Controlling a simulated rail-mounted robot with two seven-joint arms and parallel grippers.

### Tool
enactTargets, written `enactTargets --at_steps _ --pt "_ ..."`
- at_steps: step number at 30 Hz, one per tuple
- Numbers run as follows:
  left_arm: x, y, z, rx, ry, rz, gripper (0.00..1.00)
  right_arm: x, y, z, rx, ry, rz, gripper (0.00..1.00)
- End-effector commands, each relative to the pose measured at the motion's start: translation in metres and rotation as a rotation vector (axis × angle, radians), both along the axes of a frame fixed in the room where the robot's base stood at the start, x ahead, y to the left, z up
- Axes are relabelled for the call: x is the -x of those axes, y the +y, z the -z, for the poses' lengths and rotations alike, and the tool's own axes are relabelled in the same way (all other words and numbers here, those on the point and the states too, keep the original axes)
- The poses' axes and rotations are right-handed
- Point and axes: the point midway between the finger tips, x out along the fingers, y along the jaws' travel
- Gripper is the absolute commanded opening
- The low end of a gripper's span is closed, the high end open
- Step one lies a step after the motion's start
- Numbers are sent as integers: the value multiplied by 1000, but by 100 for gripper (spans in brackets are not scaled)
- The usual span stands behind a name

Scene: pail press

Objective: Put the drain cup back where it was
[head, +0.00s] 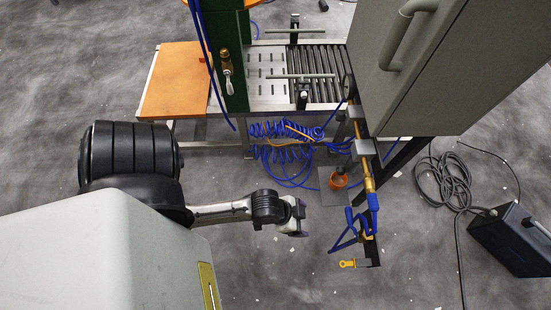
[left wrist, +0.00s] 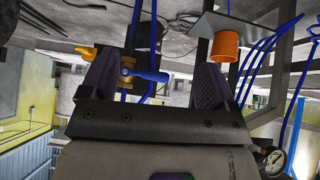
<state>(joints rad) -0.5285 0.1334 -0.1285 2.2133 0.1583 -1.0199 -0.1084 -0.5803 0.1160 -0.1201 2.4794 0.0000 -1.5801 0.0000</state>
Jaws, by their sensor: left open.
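The drain cup is likely the small orange cup (head: 339,178), which stands on a grey plate (head: 333,197) below the pipework. In the left wrist view, which is upside down, the orange cup (left wrist: 225,46) touches the plate (left wrist: 243,27) at the upper right. My left gripper (head: 298,217) is open and empty, to the left of the cup and nearer the bottom of the head view. Its two fingers (left wrist: 153,80) show apart in the left wrist view, with the cup outside them to the right. My right gripper is not in view.
A brass pipe (head: 368,180) with blue-handled valves stands right of the cup. Blue coiled hoses (head: 285,140) hang behind it. A grey cabinet (head: 420,70) overhangs at upper right. A black box (head: 512,238) and loose cable lie on the floor at right.

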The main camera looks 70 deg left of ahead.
Motion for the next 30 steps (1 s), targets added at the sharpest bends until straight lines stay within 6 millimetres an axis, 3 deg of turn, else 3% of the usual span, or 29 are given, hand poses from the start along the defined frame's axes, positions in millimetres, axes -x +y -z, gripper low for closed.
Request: enactTargets --at_steps 6,12,30 --pt "43 17 -35 -99 209 -60 82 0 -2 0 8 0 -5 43" --pt "65 26 -50 -143 306 -104 86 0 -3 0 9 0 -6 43" --pt "64 28 -54 -150 311 -113 86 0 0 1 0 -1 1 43"
